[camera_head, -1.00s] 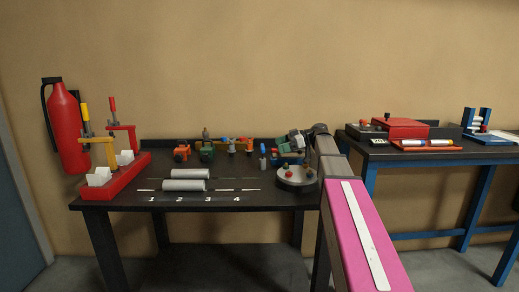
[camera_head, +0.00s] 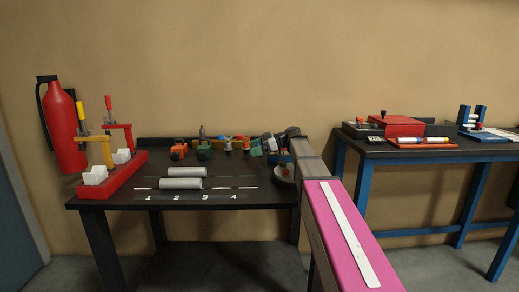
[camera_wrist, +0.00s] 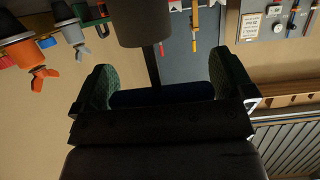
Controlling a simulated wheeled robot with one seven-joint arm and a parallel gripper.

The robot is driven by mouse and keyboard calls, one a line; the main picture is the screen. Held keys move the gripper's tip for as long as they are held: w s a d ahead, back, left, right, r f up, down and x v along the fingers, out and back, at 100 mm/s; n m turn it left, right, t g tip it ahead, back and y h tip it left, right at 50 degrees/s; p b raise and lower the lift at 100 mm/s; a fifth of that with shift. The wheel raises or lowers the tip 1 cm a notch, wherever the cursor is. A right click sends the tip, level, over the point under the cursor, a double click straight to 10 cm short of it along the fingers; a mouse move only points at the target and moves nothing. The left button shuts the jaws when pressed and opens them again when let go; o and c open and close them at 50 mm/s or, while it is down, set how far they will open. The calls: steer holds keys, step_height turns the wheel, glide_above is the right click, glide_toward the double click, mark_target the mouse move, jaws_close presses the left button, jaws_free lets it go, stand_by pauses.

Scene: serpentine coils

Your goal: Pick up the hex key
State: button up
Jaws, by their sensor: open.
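I cannot make out the hex key in either view. My gripper (camera_head: 262,147) is above the right part of the black table (camera_head: 105,203), near the row of small tools at the back. In the wrist view my gripper (camera_wrist: 160,82) has its two green-padded fingers wide apart, with nothing held between them. My pink and grey arm hides part of the table's right end. A round grey dish (camera_head: 284,181) is partly hidden behind the arm.
Two grey cylinders (camera_head: 183,184) lie mid-table above numbered marks. A red rack (camera_head: 112,178) with clamps stands left. An orange tool (camera_head: 178,150) and a green tool (camera_head: 204,149) stand at the back. A blue-legged table (camera_head: 366,200) is right. The front of the black table is clear.

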steer(key=c, duration=0.7)
steer(key=shift+r, duration=0.15)
